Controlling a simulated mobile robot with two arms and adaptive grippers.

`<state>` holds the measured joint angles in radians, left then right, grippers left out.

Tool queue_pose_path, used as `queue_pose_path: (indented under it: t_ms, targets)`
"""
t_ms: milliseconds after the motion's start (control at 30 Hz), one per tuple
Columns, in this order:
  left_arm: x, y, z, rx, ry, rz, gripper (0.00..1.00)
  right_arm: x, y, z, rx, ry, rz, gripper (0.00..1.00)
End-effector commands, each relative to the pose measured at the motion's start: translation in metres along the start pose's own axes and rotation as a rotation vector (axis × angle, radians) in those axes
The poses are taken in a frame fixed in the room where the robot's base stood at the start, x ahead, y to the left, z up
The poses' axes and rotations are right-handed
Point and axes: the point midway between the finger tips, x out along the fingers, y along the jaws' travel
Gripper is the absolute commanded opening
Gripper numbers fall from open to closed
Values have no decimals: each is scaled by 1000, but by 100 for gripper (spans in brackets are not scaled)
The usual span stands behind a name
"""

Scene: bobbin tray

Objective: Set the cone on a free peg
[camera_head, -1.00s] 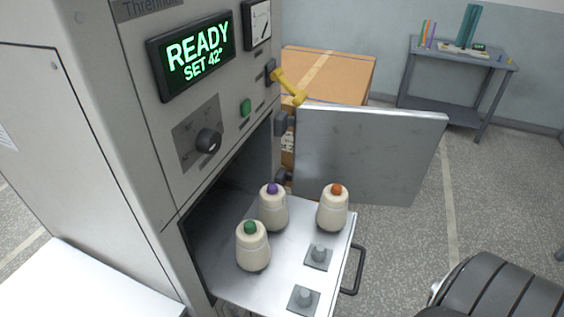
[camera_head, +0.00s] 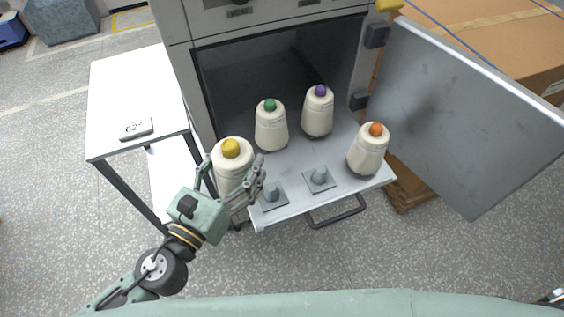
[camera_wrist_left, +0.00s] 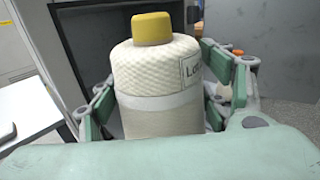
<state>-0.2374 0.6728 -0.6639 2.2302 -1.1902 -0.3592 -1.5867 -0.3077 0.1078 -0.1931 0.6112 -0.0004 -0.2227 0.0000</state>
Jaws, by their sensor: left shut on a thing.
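My left gripper (camera_head: 232,185) is shut on a cream cone with a yellow top (camera_head: 231,163). The cone is upright at the tray's left front, beside the left free peg; I cannot tell how high it is above the tray. The wrist view shows this cone (camera_wrist_left: 158,85) between the fingers, with part of a label. The tray (camera_head: 292,207) is pulled out of the cabinet. Two bare pegs stand at its front, a left peg (camera_head: 271,192) and a right peg (camera_head: 319,175). Cones with green (camera_head: 271,128), purple (camera_head: 318,113) and orange (camera_head: 367,152) tops stand on the tray.
The open cabinet door (camera_head: 465,110) stands to the right of the tray. A tray handle (camera_head: 338,216) sticks out in front. A white side table (camera_head: 130,85) with a small display (camera_head: 136,129) is at left. Cardboard boxes (camera_head: 490,40) are behind the door.

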Motion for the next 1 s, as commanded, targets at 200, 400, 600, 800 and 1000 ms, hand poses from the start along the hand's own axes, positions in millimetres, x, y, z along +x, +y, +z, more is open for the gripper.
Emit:
queue_pose_path:
  t_ms: [200,400,600,800,1000]
  targets:
    - [50,-30,-38,20,3,-329,32,43,-22,-11,2,19,-24,40]
    - [68,-39,-46,25,14,-521,32,60,-38,-27,3,46,-42,40]
    - [72,-41,-46,26,19,-592,32,66,-31,-22,2,39,-33,40]
    - [72,-41,-56,24,20,-597,32,75,-20,-8,5,19,-19,40]
    - [72,-40,-72,24,20,-596,32,90,-19,-5,5,16,-18,40]
